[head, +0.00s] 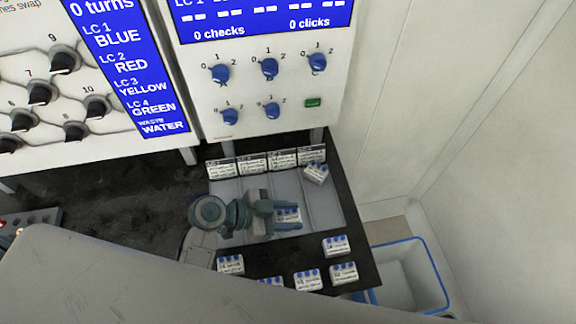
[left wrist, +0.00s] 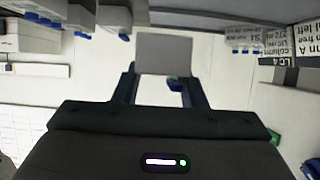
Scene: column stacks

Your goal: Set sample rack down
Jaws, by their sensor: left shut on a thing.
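My left gripper (head: 283,216) is shut on a small white sample rack (head: 291,214) with blue tops, over the pale laned tray (head: 322,207) on the dark bench. In the left wrist view, the fingers (left wrist: 163,78) hold the rack's plain grey-white face (left wrist: 163,53) between them. The fingers and arm hide part of the rack and tray. I cannot tell whether the rack touches the tray. Another white rack with blue tops (head: 315,173) sits at the tray's back right. My right gripper is not in view.
Several similar racks stand along the bench front, including one at right (head: 335,246) and one at left (head: 230,264). Label cards (head: 252,163) line the tray's back. A panel with blue knobs (head: 269,68) rises behind. A blue-rimmed bin (head: 436,271) stands right of the bench.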

